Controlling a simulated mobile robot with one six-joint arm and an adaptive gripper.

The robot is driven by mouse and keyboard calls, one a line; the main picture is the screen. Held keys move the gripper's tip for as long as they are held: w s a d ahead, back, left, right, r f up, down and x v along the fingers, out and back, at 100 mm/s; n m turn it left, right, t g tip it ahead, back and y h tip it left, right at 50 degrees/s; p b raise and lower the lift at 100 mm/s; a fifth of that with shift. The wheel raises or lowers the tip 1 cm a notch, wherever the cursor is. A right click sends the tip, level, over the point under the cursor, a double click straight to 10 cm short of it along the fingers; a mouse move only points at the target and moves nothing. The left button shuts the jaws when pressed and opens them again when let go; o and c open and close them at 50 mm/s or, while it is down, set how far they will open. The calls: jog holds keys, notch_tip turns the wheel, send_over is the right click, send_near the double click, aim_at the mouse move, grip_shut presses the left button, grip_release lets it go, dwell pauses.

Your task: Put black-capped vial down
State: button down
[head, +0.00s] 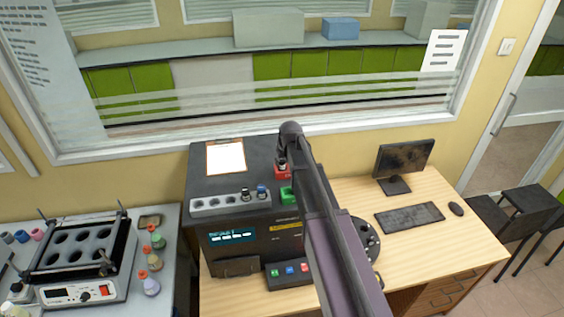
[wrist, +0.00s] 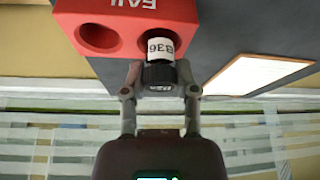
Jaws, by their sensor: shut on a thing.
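The black-capped vial (wrist: 162,48) has a white label with a dark number, and its black cap sits between my fingertips. My gripper (wrist: 160,84) is shut on the cap. The vial's far end is at the right-hand hole of the red two-hole block (wrist: 88,14) in the wrist view; how deep it sits is hidden. The block's other hole is empty, and its lettering appears upside down, reading FAIL. In the head view the red block (head: 284,173) sits on the dark analyser, partly hidden by my arm, with the vial (head: 282,163) above it.
A green block (head: 288,195) stands just in front of the red one. A grey rack (head: 222,204) with a black-capped and a blue-capped vial is to its left. A clipboard (head: 226,157) lies behind. A monitor (head: 402,165) and keyboard (head: 409,217) are on the desk at right.

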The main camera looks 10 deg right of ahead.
jog(key=shift+f, duration=0.2)
jog(key=shift+c, duration=1.9)
grip_release()
jog(key=shift+r, duration=0.2)
jog(key=p+v, duration=1.1)
jog(key=v, duration=0.1)
jog(key=shift+w, duration=0.1)
jog(key=s+f+m+g, duration=0.1)
jog(key=s+g, duration=0.3)
jog(key=s, duration=2)
jog(key=shift+s+a+f+m+g+h, duration=0.2)
jog(key=shift+s+a+m+g+h, duration=0.15)
jog(key=shift+m, duration=0.25)
